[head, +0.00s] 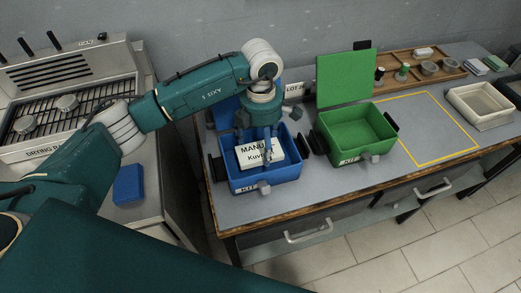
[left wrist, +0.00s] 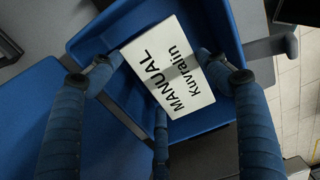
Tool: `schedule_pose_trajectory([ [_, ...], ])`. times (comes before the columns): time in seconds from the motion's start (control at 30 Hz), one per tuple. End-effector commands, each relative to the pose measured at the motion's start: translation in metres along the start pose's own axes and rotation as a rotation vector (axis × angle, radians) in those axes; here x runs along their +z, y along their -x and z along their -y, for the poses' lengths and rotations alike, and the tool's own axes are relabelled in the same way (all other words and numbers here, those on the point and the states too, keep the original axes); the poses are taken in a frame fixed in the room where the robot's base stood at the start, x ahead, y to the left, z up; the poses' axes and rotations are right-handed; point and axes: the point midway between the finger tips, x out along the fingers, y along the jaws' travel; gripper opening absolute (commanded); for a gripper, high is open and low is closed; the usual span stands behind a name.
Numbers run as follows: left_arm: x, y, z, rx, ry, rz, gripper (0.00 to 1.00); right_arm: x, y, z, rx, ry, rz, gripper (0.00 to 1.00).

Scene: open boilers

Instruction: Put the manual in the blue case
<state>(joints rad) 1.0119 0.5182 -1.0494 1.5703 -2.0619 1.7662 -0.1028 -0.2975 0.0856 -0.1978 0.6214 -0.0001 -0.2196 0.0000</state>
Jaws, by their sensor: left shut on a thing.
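The white manual (head: 257,153), lettered "MANUAL Kuvralin", is inside the walls of the open blue case (head: 266,184). My left gripper (head: 266,148) reaches down into the case from above and is shut on the manual. In the left wrist view, its blue fingers (left wrist: 160,80) close around the edges of the manual (left wrist: 168,66), with the blue case (left wrist: 215,118) around it. I cannot tell whether the manual touches the case floor. The raised lid of the case is partly hidden behind my arm. My right gripper is not in view.
An open green case (head: 357,131) stands to the right, its lid up. Beyond it are a yellow-outlined area (head: 425,128), a beige bin (head: 481,105) and a wooden tray (head: 395,60) of small items. A blue block (head: 128,184) lies left on a steel surface.

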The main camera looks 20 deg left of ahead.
Motion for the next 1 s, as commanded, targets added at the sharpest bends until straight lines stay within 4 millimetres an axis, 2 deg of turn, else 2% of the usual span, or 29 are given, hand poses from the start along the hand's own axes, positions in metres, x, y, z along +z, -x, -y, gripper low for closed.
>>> schedule_pose_trajectory([
  [0.33,-0.001,-0.041,0.001,-0.002,0.001,-0.002,0.47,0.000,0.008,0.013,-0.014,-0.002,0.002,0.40],
  [0.7,0.000,-0.048,0.000,0.001,0.000,0.000,0.47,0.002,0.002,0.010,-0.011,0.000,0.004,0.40],
  [0.73,0.000,-0.048,0.000,0.001,0.000,0.000,0.78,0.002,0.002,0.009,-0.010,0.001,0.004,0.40],
  [0.8,0.000,-0.046,0.000,0.000,0.000,0.000,0.92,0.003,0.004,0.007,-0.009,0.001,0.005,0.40],
  [0.83,0.000,-0.046,0.000,0.000,0.000,-0.001,0.95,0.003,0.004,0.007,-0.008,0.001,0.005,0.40],
  [1.0,0.000,-0.046,0.000,0.000,0.001,-0.001,0.95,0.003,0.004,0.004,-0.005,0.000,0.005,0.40],
])
